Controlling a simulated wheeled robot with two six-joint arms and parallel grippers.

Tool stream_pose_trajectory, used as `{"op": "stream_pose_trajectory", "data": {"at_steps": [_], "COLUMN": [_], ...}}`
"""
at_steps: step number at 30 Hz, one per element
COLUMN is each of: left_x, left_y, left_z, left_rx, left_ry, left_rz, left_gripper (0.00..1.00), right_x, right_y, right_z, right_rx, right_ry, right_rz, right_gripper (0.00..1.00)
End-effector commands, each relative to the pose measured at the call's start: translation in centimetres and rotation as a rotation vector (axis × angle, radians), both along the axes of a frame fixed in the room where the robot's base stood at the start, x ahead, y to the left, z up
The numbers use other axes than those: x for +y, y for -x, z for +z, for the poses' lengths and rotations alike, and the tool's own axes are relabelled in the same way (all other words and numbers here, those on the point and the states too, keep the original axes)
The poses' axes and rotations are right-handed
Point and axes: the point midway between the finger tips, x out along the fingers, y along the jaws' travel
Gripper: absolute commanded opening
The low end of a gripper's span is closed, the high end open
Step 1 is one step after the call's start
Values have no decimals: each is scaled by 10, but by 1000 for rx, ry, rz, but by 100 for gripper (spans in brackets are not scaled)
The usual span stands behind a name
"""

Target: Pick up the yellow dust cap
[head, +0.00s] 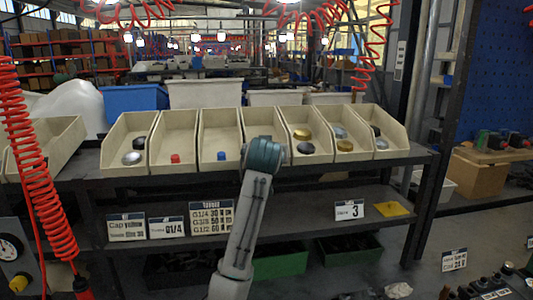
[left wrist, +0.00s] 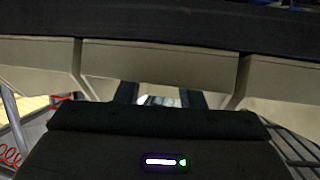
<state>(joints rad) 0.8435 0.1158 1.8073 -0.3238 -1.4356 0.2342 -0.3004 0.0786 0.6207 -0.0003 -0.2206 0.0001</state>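Gold-yellow round pieces lie in two bins in the head view: one (head: 302,134) in the fifth bin and one (head: 345,145) in the sixth. I cannot tell whether either is the yellow dust cap. My left arm rises in the middle of the head view, its teal joint covering part of the fourth bin; its gripper is hidden there. In the left wrist view, the left gripper (left wrist: 160,98) shows two dark fingers apart, close to pale bin walls (left wrist: 160,65). A bright patch between them is unclear. My right gripper is not in view.
Other bins hold a red piece (head: 175,158), a blue piece (head: 221,155) and silver and dark pieces. A red coiled hose (head: 42,170) hangs at left.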

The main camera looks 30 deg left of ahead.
Motion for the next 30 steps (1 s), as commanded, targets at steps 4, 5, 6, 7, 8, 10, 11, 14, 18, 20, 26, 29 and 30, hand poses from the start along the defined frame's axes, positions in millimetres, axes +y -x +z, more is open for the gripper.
{"op": "stream_pose_trajectory", "data": {"at_steps": [4, 5, 6, 7, 8, 10, 11, 14, 18, 20, 26, 29, 30], "left_x": [0, 0, 0, 0, 0, 0, 0, 0, 0, 0, 0, 0, -4], "left_y": [0, 0, 0, 0, 0, 0, 0, 0, 0, 0, 0, 0, 2], "left_z": [0, 0, 0, 0, 1, 1, 1, 1, 2, 5, 20, 33, 34], "left_rx": [0, 0, 0, 0, 0, 0, 0, 0, -1, -1, -3, -5, -4], "left_ry": [0, 0, 0, 0, 0, 0, 0, 0, 0, 0, 0, 1, 1], "left_rz": [0, 0, 0, 0, 0, 0, 0, 0, 0, 0, 0, 1, -2], "left_gripper": [5, 0, 0, 0, 0, 0, 0, 0, 0, 0, 0, 0, 0], "right_x": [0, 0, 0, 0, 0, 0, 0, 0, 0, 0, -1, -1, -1], "right_y": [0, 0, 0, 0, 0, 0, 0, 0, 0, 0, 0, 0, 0], "right_z": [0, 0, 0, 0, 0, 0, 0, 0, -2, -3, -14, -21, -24], "right_rx": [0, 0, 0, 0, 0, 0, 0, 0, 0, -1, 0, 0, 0], "right_ry": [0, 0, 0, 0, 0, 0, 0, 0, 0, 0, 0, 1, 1], "right_rz": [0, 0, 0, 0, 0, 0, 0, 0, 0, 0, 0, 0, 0], "right_gripper": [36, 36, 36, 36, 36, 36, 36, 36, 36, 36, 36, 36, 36]}}
